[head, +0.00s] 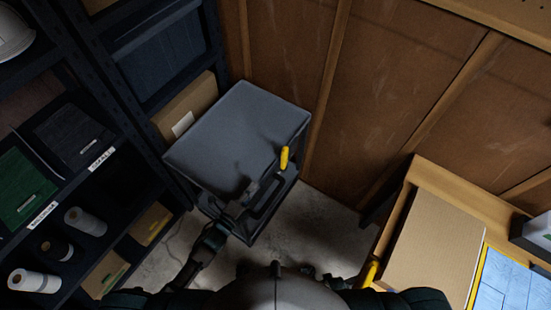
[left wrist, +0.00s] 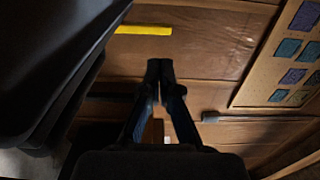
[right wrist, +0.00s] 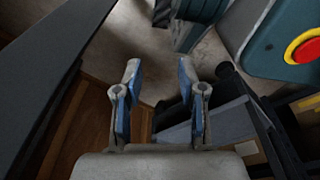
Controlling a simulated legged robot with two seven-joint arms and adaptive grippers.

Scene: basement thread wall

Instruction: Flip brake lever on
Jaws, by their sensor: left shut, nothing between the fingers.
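The brake lever shows as a yellow handle (head: 284,159) at the right side of a dark grey box-like unit (head: 235,125). In the left wrist view the yellow handle (left wrist: 143,30) lies across the picture, up and to the left of my fingertips. My left gripper (head: 268,178) is just below and left of the handle in the head view. Its fingers (left wrist: 160,66) are together and empty, and they look apart from the handle. My right gripper (right wrist: 160,75) has its fingers spread with nothing between them. I cannot make it out clearly in the head view.
Dark shelves (head: 130,140) with rolls and boxes stand on the left. A wood-panelled wall (head: 385,75) is behind. A wooden bench (head: 425,175) with a cardboard piece (head: 435,250) is at the right. Bare concrete floor (head: 325,225) shows between unit and bench.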

